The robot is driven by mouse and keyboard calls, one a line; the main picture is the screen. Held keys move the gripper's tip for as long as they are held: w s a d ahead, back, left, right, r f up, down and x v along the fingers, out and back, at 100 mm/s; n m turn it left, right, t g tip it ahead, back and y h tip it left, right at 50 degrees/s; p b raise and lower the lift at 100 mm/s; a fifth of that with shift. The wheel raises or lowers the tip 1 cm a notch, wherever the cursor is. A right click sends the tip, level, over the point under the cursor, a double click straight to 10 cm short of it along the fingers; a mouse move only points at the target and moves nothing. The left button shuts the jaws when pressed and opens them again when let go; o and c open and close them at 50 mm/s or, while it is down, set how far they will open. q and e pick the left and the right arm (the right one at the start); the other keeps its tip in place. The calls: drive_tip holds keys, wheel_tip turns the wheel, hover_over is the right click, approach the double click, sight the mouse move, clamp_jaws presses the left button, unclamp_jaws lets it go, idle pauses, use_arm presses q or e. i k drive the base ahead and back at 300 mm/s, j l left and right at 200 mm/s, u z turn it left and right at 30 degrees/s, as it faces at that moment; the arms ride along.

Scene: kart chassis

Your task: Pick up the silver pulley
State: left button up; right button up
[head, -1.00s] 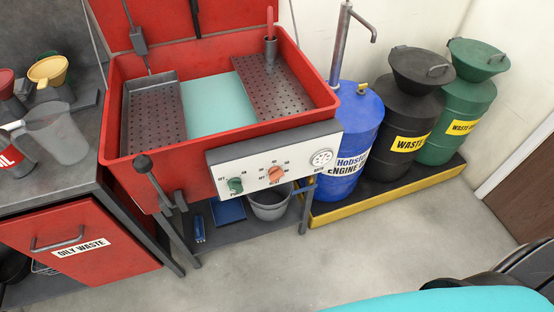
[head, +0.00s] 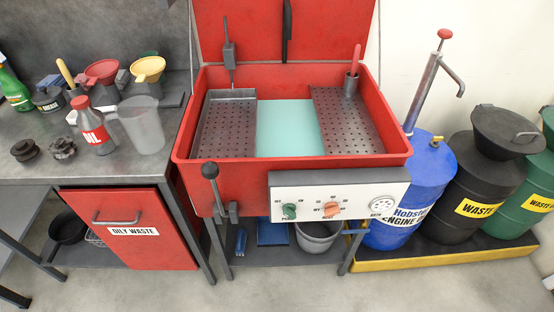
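Neither of my grippers is in view.
A red parts washer (head: 291,171) stands right of the bench (head: 120,170). Drums line the right; the floor in front is clear.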

sight(63, 148)
drive_tip(key=u, duration=1.4)
drive_tip(key=z, duration=0.2)
drive_tip(key=i+j+z, duration=0.1)
drive_tip(key=j+z, duration=0.2)
drive_tip(key=i+j+z, duration=0.1)
drive_tip(key=j+z, duration=0.2)
drive_tip(key=i+j+z, duration=0.1)
drive_tip(key=j+z, duration=0.2)
